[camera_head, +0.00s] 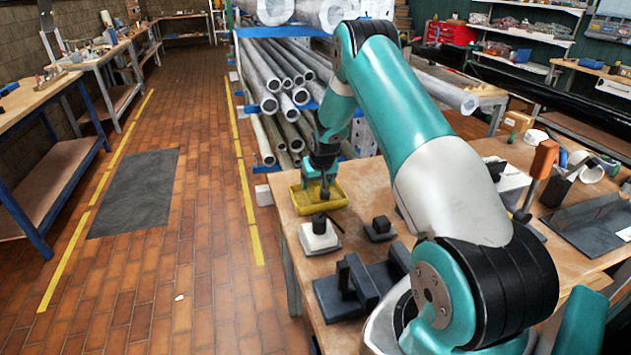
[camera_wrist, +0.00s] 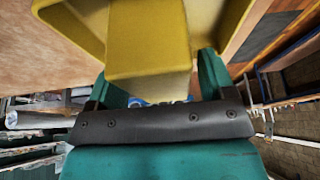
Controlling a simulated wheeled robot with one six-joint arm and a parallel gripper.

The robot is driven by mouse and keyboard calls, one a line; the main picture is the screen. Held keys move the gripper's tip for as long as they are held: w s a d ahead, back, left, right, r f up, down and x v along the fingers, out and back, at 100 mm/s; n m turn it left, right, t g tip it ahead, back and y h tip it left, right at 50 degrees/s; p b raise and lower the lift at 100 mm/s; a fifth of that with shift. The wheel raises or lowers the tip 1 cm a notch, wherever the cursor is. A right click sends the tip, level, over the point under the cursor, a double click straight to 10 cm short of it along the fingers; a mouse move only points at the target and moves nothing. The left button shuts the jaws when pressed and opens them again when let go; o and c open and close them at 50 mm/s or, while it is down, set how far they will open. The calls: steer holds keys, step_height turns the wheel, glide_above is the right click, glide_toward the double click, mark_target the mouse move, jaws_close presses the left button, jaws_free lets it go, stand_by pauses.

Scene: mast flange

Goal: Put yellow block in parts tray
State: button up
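The yellow tray walls (camera_wrist: 70,22) show on either side of the block. In the head view, the block is hidden by the fingers. I cannot tell whether the block touches the tray floor.
A white block with a black knob (camera_head: 319,236) and a small dark part (camera_head: 380,229) stand in front of the tray. A dark fixture (camera_head: 355,284) lies nearer on the workbench (camera_head: 362,180). Pipes (camera_head: 290,75) are stacked behind. Open floor lies left.

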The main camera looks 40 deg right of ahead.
steer(key=shift+r, duration=0.2)
steer(key=b+v, duration=0.2)
steer(key=v, duration=1)
steer(key=s+a+r+n+y, duration=0.2)
steer(key=a+r, duration=0.2)
steer(key=a, duration=0.5)
steer(key=s+a+r+n+y, duration=0.15)
steer(key=a+r, duration=0.25)
steer(key=a, duration=0.6)
steer(key=s+a+r+n+g+y, duration=0.1)
steer(key=s+a+r+n+g, duration=0.1)
steer(key=s+a, duration=0.8)
steer(key=s+a+r+n+g+y, duration=0.1)
steer(key=s+a+r+n, duration=0.3)
steer(key=s, duration=1.2)
steer(key=a+n+g, duration=0.1)
steer(key=a+n, duration=0.2)
steer(key=a, duration=0.3)
steer(key=shift+y, duration=0.35)
steer(key=shift+s+r, duration=0.1)
steer(key=shift+r, duration=0.05)
